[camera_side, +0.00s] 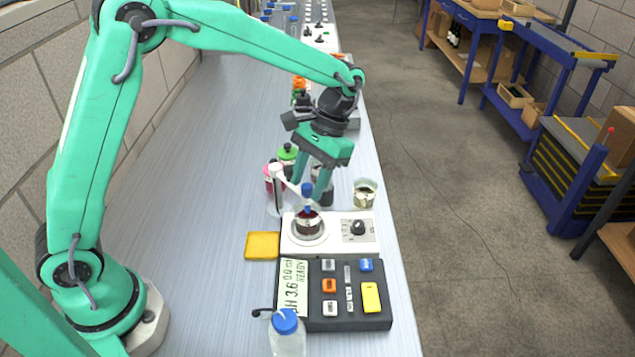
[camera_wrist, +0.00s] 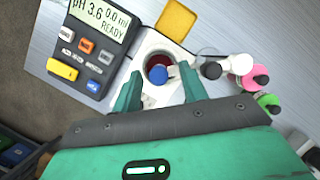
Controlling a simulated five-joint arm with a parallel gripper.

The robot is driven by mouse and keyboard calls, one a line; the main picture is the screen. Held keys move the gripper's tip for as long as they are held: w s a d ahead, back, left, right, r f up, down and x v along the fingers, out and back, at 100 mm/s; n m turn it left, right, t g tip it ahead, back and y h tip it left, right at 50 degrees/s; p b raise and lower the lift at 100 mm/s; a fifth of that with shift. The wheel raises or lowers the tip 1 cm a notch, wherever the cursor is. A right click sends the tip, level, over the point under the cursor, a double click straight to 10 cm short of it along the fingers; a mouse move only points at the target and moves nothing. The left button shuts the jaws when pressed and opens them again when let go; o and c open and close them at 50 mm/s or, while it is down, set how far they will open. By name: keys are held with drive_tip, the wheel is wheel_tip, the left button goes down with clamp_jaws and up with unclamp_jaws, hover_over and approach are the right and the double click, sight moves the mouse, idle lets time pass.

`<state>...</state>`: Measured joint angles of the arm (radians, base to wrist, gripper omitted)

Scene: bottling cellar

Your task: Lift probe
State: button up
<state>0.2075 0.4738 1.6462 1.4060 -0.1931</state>
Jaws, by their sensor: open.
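The probe (camera_side: 307,190) has a blue top and stands in a small beaker of dark red liquid (camera_side: 309,223). The beaker sits on the round plate of a white stirrer (camera_side: 330,243) with a black knob. In the wrist view the blue top (camera_wrist: 158,75) shows between my two fingers, with the red liquid (camera_wrist: 161,61) around it. My gripper (camera_side: 308,184) is open and points down, one finger on each side of the probe's top. I see no clear contact. The probe's lower end is hidden in the liquid.
A pH meter (camera_side: 331,291) reading 3.6 and READY lies in front of the stirrer. A yellow sponge (camera_side: 262,246) is at its left. A blue-capped bottle (camera_side: 287,335) stands in front.

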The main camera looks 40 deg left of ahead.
clamp_jaws()
drive_tip(key=shift+a+r, duration=0.15)
drive_tip(key=shift+r, duration=2.45)
unclamp_jaws()
drive_tip(key=v, duration=0.7)
drive_tip(key=shift+r, duration=0.35)
drive_tip(key=shift+w, duration=0.15)
